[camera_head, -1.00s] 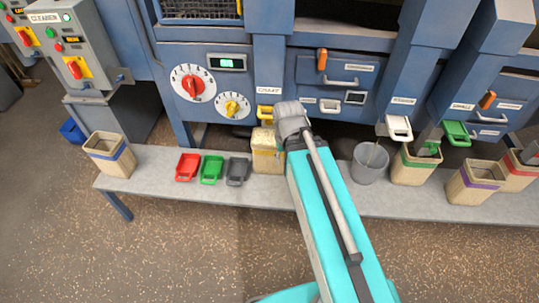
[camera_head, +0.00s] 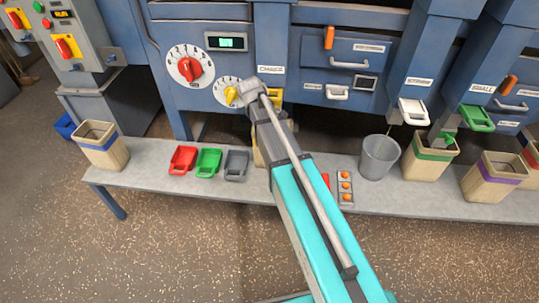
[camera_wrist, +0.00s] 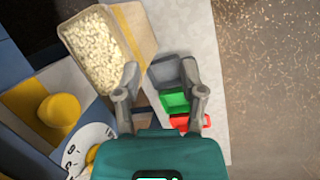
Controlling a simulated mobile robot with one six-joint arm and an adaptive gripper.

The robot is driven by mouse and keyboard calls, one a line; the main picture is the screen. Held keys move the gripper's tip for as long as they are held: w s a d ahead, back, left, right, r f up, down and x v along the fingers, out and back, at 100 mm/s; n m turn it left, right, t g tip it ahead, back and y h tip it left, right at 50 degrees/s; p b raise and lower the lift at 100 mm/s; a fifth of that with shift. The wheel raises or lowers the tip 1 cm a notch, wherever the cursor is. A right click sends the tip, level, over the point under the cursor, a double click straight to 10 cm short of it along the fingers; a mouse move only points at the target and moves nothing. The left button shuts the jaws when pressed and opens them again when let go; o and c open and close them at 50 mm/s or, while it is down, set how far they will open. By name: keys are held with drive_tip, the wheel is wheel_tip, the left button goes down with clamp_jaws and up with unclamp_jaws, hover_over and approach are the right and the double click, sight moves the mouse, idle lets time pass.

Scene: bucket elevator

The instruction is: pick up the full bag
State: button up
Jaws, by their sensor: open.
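The full bag (camera_wrist: 97,55) is a tan, square-topped bag filled to the rim with pale chunks, at the upper left of the wrist view. In the head view only a sliver of the bag (camera_head: 258,157) shows at the bench's back, under the CHAFF outlet; my arm hides the rest. My gripper (camera_wrist: 160,66) is open and empty in the wrist view. Its left finger overlaps the bag's near corner in the picture; I cannot tell if they touch. The right finger is over the grey tray. The fingers are hidden in the head view.
Red (camera_head: 183,159), green (camera_head: 208,161) and grey (camera_head: 236,165) trays lie left of the bag. A grey bucket (camera_head: 379,157) and several open bags stand right along the bench (camera_head: 150,170).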

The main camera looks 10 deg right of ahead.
drive_tip(key=w+f+n+h+b, duration=0.1)
drive_tip(key=w+f+n+b, duration=0.3)
drive_tip(key=w, duration=0.5)
drive_tip(key=shift+a+f+h, duration=0.2)
drive_tip(key=shift+a+h, duration=0.1)
drive_tip(key=shift+a, duration=0.15)
drive_tip(key=shift+w+d, duration=0.1)
drive_tip(key=shift+f, duration=0.1)
drive_tip(key=b+x, duration=0.7)
drive_tip(key=x, duration=0.1)
drive_tip(key=shift+b, duration=0.4)
drive_tip(key=shift+f, duration=0.1)
idle(0.3)
drive_tip(key=shift+b+x, duration=2.5)
drive_tip(key=shift+x, duration=0.15)
